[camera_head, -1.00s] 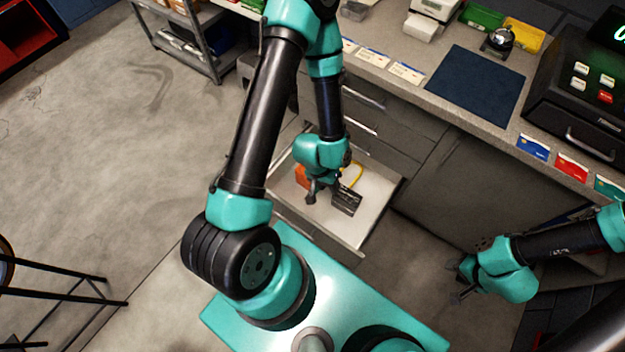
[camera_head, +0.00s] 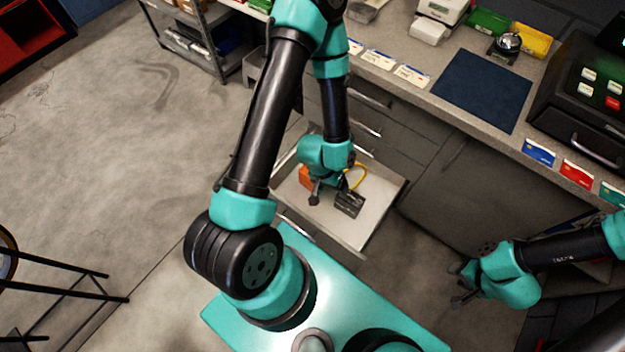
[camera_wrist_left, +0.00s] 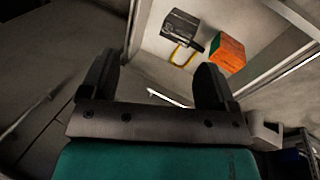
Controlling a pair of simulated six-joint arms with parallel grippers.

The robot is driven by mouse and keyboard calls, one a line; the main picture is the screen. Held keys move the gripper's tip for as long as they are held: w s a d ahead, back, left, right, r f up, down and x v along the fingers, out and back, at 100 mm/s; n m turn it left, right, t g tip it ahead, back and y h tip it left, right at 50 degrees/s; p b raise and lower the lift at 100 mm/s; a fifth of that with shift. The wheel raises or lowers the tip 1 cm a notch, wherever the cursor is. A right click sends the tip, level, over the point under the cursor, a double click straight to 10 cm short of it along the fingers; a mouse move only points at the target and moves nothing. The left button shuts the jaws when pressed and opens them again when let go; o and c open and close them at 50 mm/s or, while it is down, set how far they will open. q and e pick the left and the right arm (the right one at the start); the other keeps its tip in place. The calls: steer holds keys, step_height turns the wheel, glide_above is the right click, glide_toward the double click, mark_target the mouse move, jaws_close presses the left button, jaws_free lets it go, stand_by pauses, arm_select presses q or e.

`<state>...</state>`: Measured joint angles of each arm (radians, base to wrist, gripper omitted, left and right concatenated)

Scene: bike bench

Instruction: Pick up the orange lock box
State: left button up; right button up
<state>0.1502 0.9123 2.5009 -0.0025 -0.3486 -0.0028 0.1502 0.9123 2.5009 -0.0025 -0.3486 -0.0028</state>
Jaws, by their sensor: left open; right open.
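The orange lock box (camera_head: 305,176) lies in the open drawer (camera_head: 372,214), partly hidden behind my left gripper in the head view. In the left wrist view the orange box (camera_wrist_left: 228,54) shows beyond the right fingertip, with a dark box (camera_wrist_left: 182,38) and a yellow loop (camera_wrist_left: 181,55) beside it. My left gripper (camera_head: 328,193) is over the drawer, open, with nothing between its fingers (camera_wrist_left: 155,85). The dark box (camera_head: 348,203) sits to the right of it in the head view. My right gripper (camera_head: 460,284) is open and empty, away from the drawer at the lower right.
A metal shelf (camera_head: 200,40) stands at the back left.

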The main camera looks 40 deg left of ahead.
arm_select(q)
steer(key=o, duration=0.3)
steer(key=w+a+f+m+y, duration=0.1)
steer(key=w+a+f+m, duration=0.4)
steer(key=a+f+m, duration=0.1)
steer(key=w+a+f+m+y, duration=0.1)
steer(key=w+a+f+m, duration=0.4)
steer(key=a+f+m, duration=0.2)
steer(key=w+a+f+m+y, duration=0.1)
steer(key=w+a+f+m, duration=0.4)
steer(key=a+f+m, duration=0.2)
steer(key=shift+w+a+f+g+y, duration=0.15)
steer(key=shift+f+g+y, duration=0.05)
steer(key=shift+f, duration=0.45)
steer(key=shift+w+a+f+g+y, duration=0.15)
steer(key=shift+f+g+y, duration=0.05)
steer(key=shift+f, duration=0.45)
